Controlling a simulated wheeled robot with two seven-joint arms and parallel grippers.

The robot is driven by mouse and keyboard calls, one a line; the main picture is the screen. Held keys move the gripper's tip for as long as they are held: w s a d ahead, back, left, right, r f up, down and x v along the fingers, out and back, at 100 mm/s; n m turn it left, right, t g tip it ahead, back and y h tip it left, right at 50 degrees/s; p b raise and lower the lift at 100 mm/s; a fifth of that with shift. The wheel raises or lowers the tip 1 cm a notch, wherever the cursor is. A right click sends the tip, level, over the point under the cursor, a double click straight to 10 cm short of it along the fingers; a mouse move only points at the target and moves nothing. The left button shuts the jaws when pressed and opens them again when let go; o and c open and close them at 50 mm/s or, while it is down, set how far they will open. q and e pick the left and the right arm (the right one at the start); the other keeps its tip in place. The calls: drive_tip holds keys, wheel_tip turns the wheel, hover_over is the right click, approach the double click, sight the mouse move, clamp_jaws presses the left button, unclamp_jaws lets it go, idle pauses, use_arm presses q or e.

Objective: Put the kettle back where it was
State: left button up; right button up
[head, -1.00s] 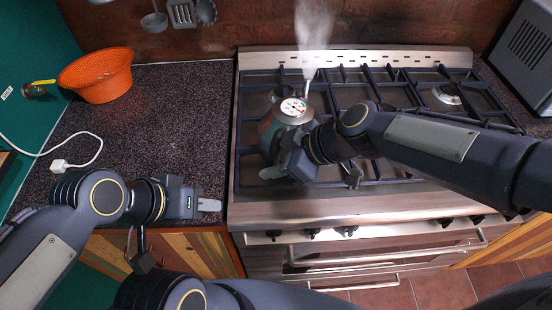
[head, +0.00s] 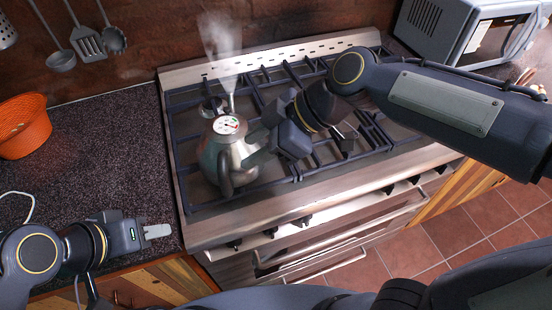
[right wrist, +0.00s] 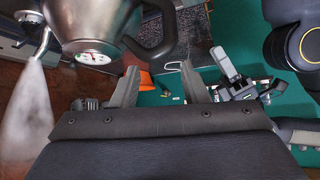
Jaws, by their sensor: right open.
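The kettle (head: 219,158) is silver and round, with a dial on top and a dark handle. It stands upright on the left part of the stove (head: 245,216), and steam rises from its spout. My right gripper (head: 257,140) is open, close to the kettle's right side. In the right wrist view the kettle (right wrist: 95,22) and its handle are at the upper left, beyond the open jaws (right wrist: 160,84), with nothing seen gripped between them. My left gripper (head: 158,231) is over the counter's front edge, apart from the kettle; its jaw opening is unclear.
Black grates cover the stove (head: 310,72), and its right part is partly under my right arm. An orange colander (head: 24,130) is on the dark counter (head: 110,150) at left. A microwave (head: 470,35) stands at the back right. Utensils hang on the wall.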

drive_tip(key=s+d+f+m+t+h, duration=0.1)
drive_tip(key=s+d+f+m, duration=0.2)
drive_tip(key=d+m, duration=0.3)
drive_tip(key=s+d+f+m+t+h, duration=0.2)
drive_tip(key=s+d+f+m, duration=0.1)
drive_tip(key=d+m, duration=0.3)
drive_tip(key=s+d+f+m+t+h, duration=0.1)
drive_tip(key=s+d+f+m+h, duration=0.1)
drive_tip(key=s+d+m, duration=0.3)
drive_tip(key=d+f+m, duration=0.1)
drive_tip(key=d, duration=0.3)
drive_tip(key=shift+m+t, duration=0.3)
drive_tip(key=shift+t, duration=0.1)
drive_tip(key=shift+s+r, duration=0.1)
drive_tip(key=shift+s, duration=0.05)
drive_tip(key=shift+c, duration=0.5)
